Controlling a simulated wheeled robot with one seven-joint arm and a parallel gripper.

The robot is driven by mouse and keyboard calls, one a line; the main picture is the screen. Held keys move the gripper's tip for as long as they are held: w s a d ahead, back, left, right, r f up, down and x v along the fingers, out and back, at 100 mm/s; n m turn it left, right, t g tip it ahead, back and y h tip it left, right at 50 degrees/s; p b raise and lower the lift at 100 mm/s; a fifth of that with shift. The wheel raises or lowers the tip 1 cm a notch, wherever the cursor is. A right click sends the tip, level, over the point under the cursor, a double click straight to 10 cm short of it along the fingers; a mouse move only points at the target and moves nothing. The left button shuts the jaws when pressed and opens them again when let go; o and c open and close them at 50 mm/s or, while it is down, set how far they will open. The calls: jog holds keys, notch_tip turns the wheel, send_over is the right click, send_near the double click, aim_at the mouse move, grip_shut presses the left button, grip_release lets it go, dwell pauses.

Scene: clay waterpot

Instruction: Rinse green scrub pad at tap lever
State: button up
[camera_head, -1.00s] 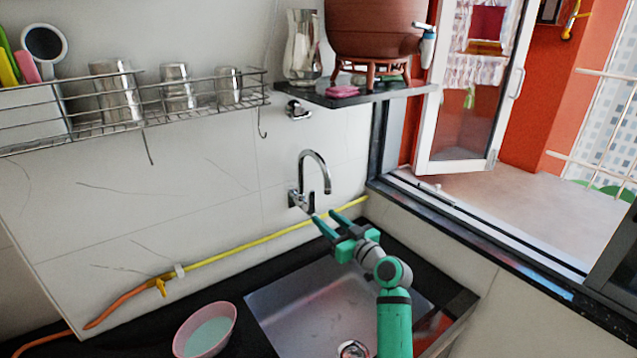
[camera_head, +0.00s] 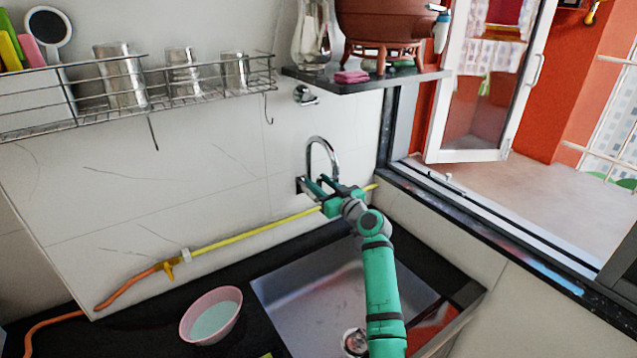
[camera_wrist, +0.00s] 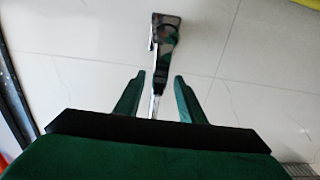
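The chrome tap (camera_head: 322,141) curves out from the tiled wall above the sink. Its lever and base are partly hidden by my gripper (camera_head: 327,185), which is right at the tap's lower part. In the wrist view the tap (camera_wrist: 166,40) lies ahead of my gripper (camera_wrist: 159,80). The two green fingers are apart, with part of the tap showing between them. No pad shows between the fingers, and I cannot tell whether they touch the tap. A small yellow-green thing (camera_head: 266,355) shows at the bottom edge, too cut off to tell if it is the scrub pad.
The sink (camera_head: 312,300) is below my arm, with a pink bowl (camera_head: 212,314) to its left. A yellow hose (camera_head: 250,235) runs along the wall. A wire rack (camera_head: 140,100) with metal cups and a shelf (camera_head: 400,78) with a clay pot (camera_head: 392,22) are above.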

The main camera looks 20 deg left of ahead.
jog(key=shift+a, duration=0.15)
grip_shut()
jog(key=shift+w+d+f+m, duration=0.15)
jog(key=shift+w+d+m, duration=0.2)
jog(key=shift+m, duration=0.5)
jog(key=shift+w+d+f+m, duration=0.1)
jog(key=shift+w+d+m, duration=0.25)
jog(key=shift+m, duration=0.5)
jog(key=shift+a, duration=0.1)
grip_release()
jog(key=v, duration=1.1)
